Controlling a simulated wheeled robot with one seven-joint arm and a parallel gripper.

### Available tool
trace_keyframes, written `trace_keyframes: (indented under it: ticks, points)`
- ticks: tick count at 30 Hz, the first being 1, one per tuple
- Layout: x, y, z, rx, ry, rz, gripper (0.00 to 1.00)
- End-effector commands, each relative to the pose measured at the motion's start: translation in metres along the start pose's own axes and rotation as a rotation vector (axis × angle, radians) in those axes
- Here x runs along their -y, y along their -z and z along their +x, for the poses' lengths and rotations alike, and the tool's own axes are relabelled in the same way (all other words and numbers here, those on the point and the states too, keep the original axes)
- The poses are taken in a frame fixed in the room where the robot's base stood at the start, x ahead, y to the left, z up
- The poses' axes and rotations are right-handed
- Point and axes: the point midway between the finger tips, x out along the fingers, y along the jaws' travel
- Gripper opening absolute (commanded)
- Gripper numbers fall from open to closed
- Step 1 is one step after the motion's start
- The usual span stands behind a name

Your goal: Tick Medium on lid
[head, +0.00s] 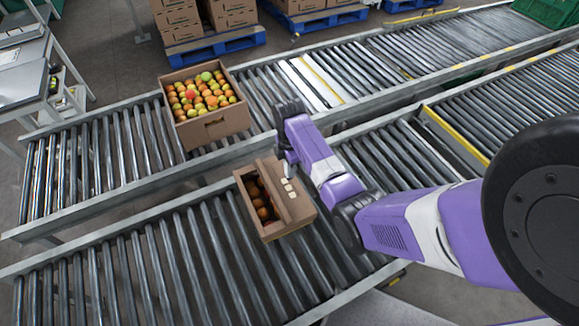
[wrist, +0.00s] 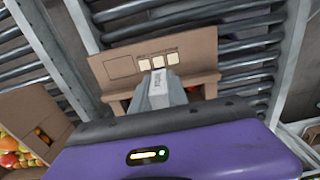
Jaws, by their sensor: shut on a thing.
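A small cardboard carton (head: 290,226) stands on the near roller conveyor, with dark red tomatoes in its open part. Its lid flap (head: 296,207) bears a row of pale squares; the wrist view shows the flap (wrist: 194,50) with three pale squares and an outlined one at left. My gripper (head: 289,158) is just above the flap, at the squares. In the wrist view my gripper (wrist: 160,98) is shut on a pale marker (wrist: 159,77) with dark lettering. Its tip is hidden, so I cannot tell whether it touches the lid. No tick can be made out.
A larger open carton (head: 213,127) full of red, orange and green tomatoes stands on the far conveyor; it also shows in the wrist view (wrist: 28,104). Metal rails edge both conveyors. Stacked cartons on blue pallets (head: 215,44) stand behind. Rollers left of the small carton are clear.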

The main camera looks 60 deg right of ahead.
Motion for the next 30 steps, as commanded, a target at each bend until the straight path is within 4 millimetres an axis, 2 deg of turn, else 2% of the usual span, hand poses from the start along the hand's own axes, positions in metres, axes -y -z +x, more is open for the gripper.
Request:
trace_keyframes:
  ticks: [8, 21, 30]
  points:
    - [-0.001, -0.003, 0.013, 0.000, -0.001, -0.012, 0.00]
    - [0.000, -0.003, 0.054, 0.001, -0.001, -0.010, 0.00]
    - [0.000, -0.003, 0.058, 0.000, -0.001, -0.010, 0.00]
